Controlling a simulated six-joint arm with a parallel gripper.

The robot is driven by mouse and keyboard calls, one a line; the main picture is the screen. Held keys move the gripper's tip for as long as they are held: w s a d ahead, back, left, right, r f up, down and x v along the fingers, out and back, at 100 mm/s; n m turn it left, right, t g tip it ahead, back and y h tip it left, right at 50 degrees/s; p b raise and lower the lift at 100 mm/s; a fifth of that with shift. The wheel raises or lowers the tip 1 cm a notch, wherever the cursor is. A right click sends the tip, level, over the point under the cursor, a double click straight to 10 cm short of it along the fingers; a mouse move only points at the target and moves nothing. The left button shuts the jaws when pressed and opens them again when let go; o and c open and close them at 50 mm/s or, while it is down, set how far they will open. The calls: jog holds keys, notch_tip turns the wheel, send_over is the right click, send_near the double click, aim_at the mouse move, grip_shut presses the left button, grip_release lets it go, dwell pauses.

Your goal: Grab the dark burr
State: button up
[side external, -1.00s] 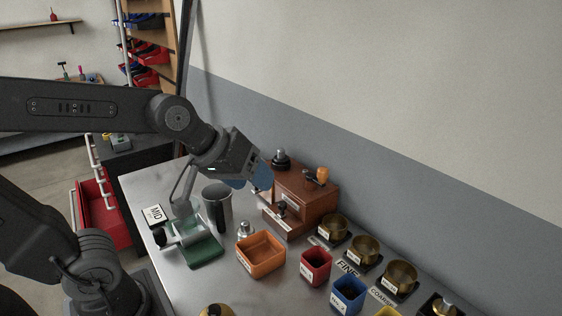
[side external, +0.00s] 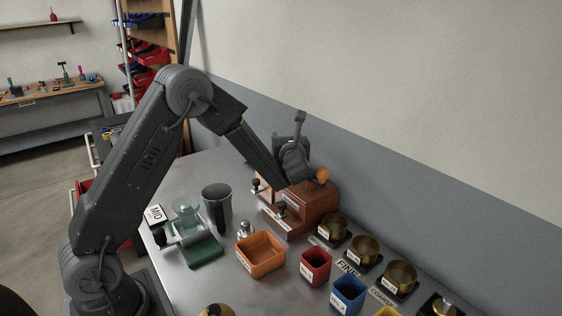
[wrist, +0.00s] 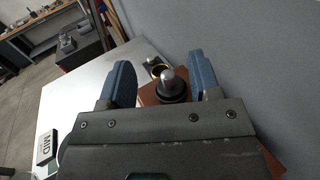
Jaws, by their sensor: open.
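A dark round piece with a grey rounded top, which looks like the dark burr (wrist: 174,88), stands on the brown wooden box in the wrist view. My gripper (wrist: 161,62) is open, with one blue finger on each side of this piece in that view. Nothing is held between the fingers, and I cannot tell the height gap. In the side view my gripper (side external: 296,160) is over the back of the wooden box (side external: 316,204), and my arm hides the dark piece and the fingertips.
An orange knob (side external: 322,175) stands on the box close to my gripper. Brass cups (side external: 333,227) stand at its right. The wall is close behind.

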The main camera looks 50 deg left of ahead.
notch_tip(320, 180, down, 7)
jog(key=shift+s+a+f, duration=0.1)
jog(key=shift+a+f, duration=0.05)
jog(key=shift+f, duration=0.05)
jog(key=shift+w+a+f+n, duration=0.15)
jog(key=shift+w+a+f, duration=0.05)
jog(key=shift+a, duration=0.15)
jog(key=shift+w+a+f+n, duration=0.15)
jog(key=shift+a+f, duration=0.05)
jog(key=shift+a, duration=0.15)
jog(key=shift+x, duration=2.95)
grip_shut()
